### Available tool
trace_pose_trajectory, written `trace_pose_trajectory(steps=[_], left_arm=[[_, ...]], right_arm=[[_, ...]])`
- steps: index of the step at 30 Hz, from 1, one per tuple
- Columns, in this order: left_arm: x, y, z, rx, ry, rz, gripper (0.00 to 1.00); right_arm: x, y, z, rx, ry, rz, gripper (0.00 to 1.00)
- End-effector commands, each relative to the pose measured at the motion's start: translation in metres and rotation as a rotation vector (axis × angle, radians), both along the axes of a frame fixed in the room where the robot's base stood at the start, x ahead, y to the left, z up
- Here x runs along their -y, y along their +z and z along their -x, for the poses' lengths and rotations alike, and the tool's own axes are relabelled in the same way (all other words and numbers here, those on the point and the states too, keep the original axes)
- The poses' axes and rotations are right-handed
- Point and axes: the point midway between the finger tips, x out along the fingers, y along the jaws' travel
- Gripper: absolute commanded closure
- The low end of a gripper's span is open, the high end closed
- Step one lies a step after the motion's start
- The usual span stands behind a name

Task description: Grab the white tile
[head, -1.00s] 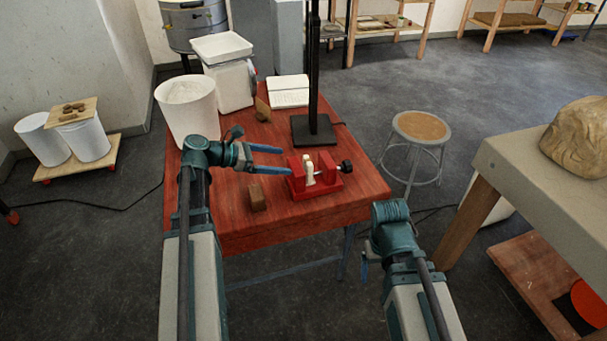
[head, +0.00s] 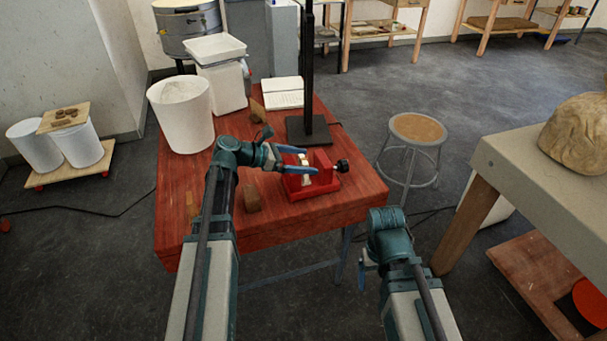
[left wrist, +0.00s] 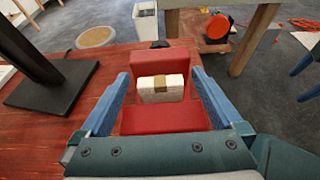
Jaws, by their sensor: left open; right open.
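The white tile (left wrist: 174,82) stands in a red vise (left wrist: 160,119) and has a tan patch on its near face. It also shows in the head view (head: 305,179), partly covered by my fingers. My left gripper (head: 310,161) is open, with one blue finger on either side of the tile; in the left wrist view the tile lies centred between the fingers (left wrist: 160,74), with gaps visible. My right gripper (head: 361,277) hangs low in front of the table, clear of the vise, with only part of its blue fingers showing.
The red table (head: 285,218) holds a brown block (head: 252,197), a black stand (head: 308,130), a white bucket (head: 181,118) and an open book (head: 283,93). A stool (head: 416,128) stands to the right. The table's front right corner is bare.

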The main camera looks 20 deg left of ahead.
Motion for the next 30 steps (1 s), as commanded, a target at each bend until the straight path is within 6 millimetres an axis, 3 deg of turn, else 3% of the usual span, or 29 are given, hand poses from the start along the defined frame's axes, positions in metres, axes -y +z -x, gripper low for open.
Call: trace_pose_trajectory(steps=[7, 22, 23, 30], left_arm=[[0.0028, -0.0011, -0.0016, -0.001, 0.000, 0.001, 0.00], [0.0025, -0.0011, -0.0016, -0.001, 0.000, 0.001, 0.90], [0.0025, -0.0010, -0.0016, 0.000, 0.000, 0.001, 0.94], [0.0038, 0.0013, -0.0004, 0.000, 0.000, 0.001, 0.94]], right_arm=[[0.0000, -0.0011, 0.0000, 0.000, 0.000, 0.000, 0.16], [0.0000, -0.0011, 0.0000, 0.000, 0.000, 0.000, 0.16], [0.0000, -0.0011, 0.0000, 0.000, 0.000, 0.000, 0.16], [0.0000, 0.0012, 0.0000, 0.000, 0.000, 0.000, 0.16]])
